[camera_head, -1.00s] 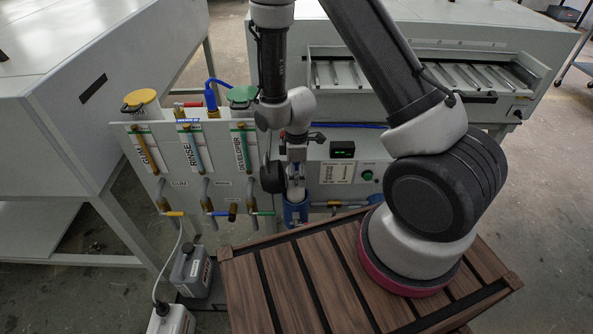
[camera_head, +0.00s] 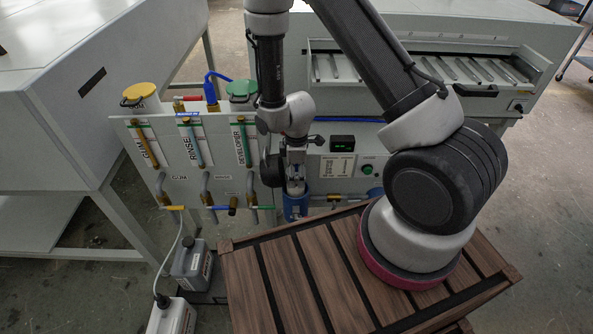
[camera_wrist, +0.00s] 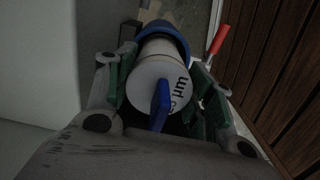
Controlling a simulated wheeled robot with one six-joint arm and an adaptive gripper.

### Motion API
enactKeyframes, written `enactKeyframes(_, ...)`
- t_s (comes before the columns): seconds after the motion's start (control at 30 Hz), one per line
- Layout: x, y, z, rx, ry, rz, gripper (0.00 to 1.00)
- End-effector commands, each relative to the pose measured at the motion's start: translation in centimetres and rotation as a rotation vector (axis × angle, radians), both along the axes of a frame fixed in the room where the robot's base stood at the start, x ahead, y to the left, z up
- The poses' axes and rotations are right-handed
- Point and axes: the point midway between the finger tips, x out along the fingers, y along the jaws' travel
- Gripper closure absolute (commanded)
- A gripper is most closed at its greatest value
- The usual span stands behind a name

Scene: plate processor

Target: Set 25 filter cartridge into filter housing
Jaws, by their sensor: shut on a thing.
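The filter cartridge (camera_wrist: 150,84) is a white cylinder with a blue tab on its near end and dark lettering. My gripper (camera_wrist: 162,82) is shut on it, with green-lined fingers on both sides. The blue filter housing (camera_wrist: 176,29) surrounds the cartridge's far end, so that end is hidden. In the head view my gripper (camera_head: 296,184) is just above the blue housing (camera_head: 295,210), which stands in front of the grey panel. The cartridge is mostly hidden there by my gripper and the housing. I cannot tell how deep it sits.
A red-handled valve (camera_wrist: 218,40) is close to the right of the housing in the wrist view. The brown slatted top (camera_head: 300,285) lies in front. The panel (camera_head: 170,150) carries labelled tubes and coloured valve handles left of the housing. Grey canisters (camera_head: 190,262) stand at lower left.

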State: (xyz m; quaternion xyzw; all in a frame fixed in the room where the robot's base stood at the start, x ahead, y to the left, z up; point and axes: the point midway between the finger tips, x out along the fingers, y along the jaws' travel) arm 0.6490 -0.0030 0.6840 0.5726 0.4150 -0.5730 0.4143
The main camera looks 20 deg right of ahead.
Motion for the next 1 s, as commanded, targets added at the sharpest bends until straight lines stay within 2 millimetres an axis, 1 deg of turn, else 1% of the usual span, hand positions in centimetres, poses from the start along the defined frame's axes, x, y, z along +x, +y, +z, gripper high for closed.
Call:
enactKeyframes(0.2,0.0,0.0,-0.7,-0.001,0.001,0.0,0.87)
enactKeyframes(0.6,0.0,0.0,-0.9,-0.001,0.0,0.0,0.87)
enactKeyframes(1.0,0.0,0.0,-2.6,-0.003,0.001,0.0,0.87)
